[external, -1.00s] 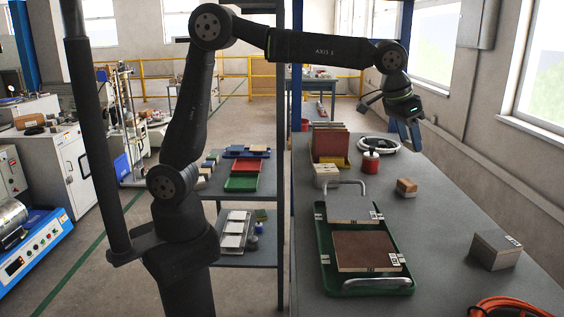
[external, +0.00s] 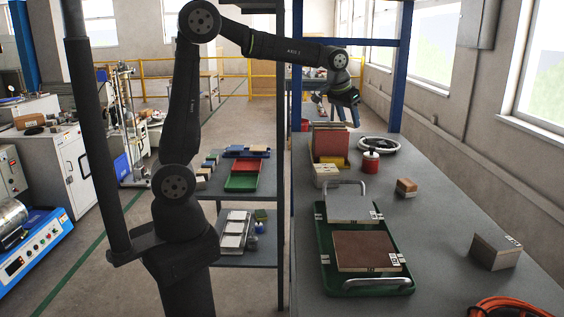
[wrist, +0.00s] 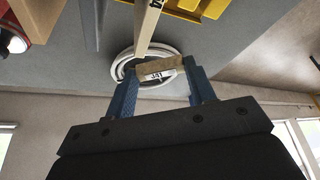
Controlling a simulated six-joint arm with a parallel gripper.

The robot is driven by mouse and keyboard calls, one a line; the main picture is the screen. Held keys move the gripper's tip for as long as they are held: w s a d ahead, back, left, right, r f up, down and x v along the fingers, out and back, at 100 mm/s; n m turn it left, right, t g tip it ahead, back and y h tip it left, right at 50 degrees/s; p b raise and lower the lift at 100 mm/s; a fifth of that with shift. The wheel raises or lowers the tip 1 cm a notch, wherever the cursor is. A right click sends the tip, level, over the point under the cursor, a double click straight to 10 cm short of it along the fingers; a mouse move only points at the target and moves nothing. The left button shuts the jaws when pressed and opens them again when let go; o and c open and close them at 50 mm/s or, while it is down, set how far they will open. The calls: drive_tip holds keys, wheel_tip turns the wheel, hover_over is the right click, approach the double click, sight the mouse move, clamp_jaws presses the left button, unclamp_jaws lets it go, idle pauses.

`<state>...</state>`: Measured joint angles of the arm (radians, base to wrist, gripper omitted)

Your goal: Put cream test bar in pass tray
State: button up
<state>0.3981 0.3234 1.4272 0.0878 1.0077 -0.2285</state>
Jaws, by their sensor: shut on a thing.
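My gripper (external: 347,116) hangs above the far part of the bench. In the wrist view its blue fingers (wrist: 158,85) are closed on a cream-tan bar (wrist: 148,22) with a white label on its near end. The bar points away from the gripper toward the top of the view. No tray carries a readable pass mark. A large green tray (external: 318,235) on the bench holds a grey tile and a brown tile. A smaller green tray (external: 243,183) lies on the shelf at left.
A rack of upright tiles (external: 328,143), a red bottle (external: 370,161) and a coiled white cable (external: 380,145) stand at the bench's far end. A blue post (external: 402,75) rises near my gripper. A grey block (external: 495,251) sits at right.

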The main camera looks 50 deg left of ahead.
drive_tip(key=s+a+n+y, duration=0.15)
drive_tip(key=s+a, duration=0.25)
drive_tip(key=a, duration=1.2)
drive_tip(key=s+a+n, duration=0.2)
drive_tip(key=s+a, duration=0.1)
drive_tip(key=a, duration=1.3)
drive_tip(key=n+g+y, duration=0.1)
drive_tip(key=n+y, duration=0.2)
drive_tip(key=n, duration=0.5)
hover_over(223, 173)
drive_tip(key=d, duration=0.2)
drive_tip(key=f, duration=3.3)
drive_tip(key=shift+s+a+f, duration=0.25)
drive_tip(key=shift+s, duration=0.1)
drive_tip(key=shift+s+a+f, duration=0.1)
drive_tip(key=shift+a+f, duration=0.2)
drive_tip(key=shift+a, duration=0.1)
drive_tip(key=shift+f, duration=1.95)
drive_tip(key=shift+f, duration=0.15)
